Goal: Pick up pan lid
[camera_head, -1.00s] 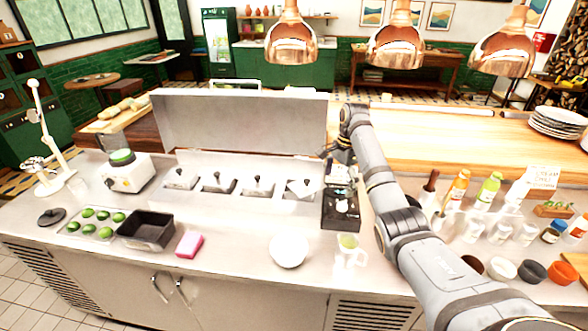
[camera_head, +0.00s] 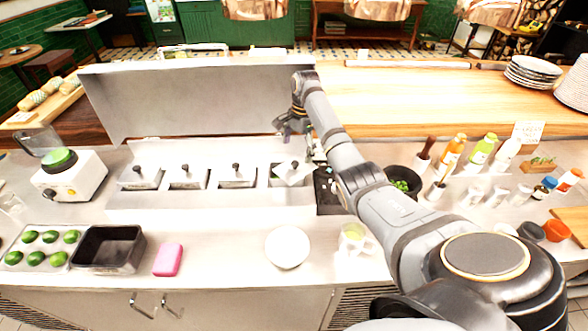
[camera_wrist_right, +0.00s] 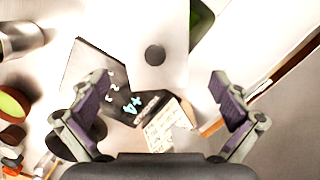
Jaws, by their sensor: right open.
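Several steel pans with knobbed lids sit in a row in the counter well. The rightmost pan lid (camera_head: 292,174) lies askew on its pan, and its dark knob faces up. In the right wrist view the pan lid (camera_wrist_right: 160,25) shows as a pale plate with a round dark knob, and something green shows beside its edge. My right gripper (camera_head: 297,132) is above and behind this lid. Its fingers (camera_wrist_right: 160,88) are wide apart with nothing held between them, and the knob appears ahead of the gap. My left gripper is out of view.
A raised steel cover (camera_head: 190,100) stands behind the pans. A black device (camera_head: 328,196) sits right of the lid. A white bowl (camera_head: 287,247), pink sponge (camera_head: 168,260) and black tray (camera_head: 108,249) are in front. Bottles (camera_head: 480,150) stand at right.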

